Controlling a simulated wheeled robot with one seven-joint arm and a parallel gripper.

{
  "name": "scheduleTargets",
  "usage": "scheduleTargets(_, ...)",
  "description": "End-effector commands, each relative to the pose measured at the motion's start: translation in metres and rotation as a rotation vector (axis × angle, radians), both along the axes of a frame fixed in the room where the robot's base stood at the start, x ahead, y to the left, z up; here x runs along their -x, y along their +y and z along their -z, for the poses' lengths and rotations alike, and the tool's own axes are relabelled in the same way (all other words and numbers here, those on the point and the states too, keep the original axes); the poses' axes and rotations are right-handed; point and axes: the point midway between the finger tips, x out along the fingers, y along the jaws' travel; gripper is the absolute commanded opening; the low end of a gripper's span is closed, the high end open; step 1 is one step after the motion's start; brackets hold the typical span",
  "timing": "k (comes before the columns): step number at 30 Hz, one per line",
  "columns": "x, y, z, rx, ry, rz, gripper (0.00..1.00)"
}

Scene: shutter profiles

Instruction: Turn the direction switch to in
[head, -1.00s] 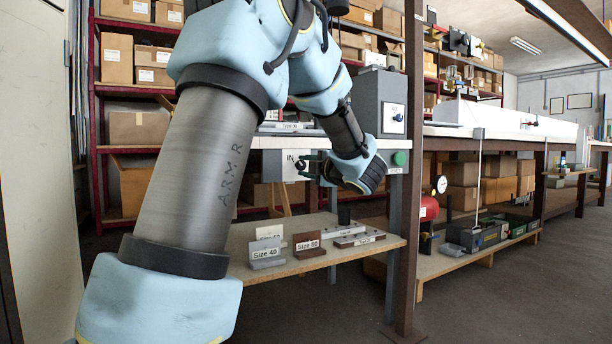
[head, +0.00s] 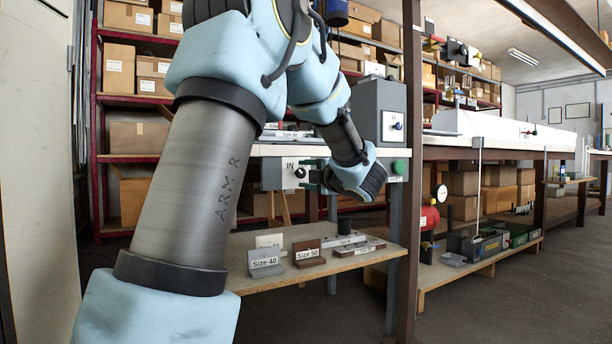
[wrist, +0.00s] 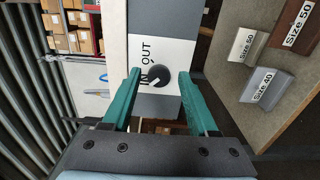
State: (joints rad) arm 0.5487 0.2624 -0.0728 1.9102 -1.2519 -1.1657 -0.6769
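The direction switch is a round black knob (wrist: 156,75) on a white plate (wrist: 172,52) marked IN and OUT, on a grey box under the bench top. A pale pointer mark shows on the knob, slanting towards the IN side. In the head view the knob (head: 300,172) shows just left of my gripper. My gripper (wrist: 160,75) has green fingers spread apart. In the wrist view the knob appears between the fingertips, with space on both sides. Contact is not seen, and the depth between tips and knob is unclear.
A lower shelf (head: 250,283) holds profile blocks, including Size 40 (head: 266,262) and Size 50 (head: 308,253). A grey control box (head: 379,108) stands on the bench above. A green button (head: 399,166) is right of my wrist. A brown post (head: 411,200) stands further right.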

Motion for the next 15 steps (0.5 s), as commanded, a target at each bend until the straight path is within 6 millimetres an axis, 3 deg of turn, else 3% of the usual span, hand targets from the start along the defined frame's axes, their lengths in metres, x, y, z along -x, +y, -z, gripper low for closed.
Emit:
scheduleTargets(10, 0.002, -0.001, -0.002, 0.000, -0.001, 0.000, 0.66)
scheduleTargets(15, 0.022, -0.012, -0.004, -0.001, -0.001, 0.004, 0.66)
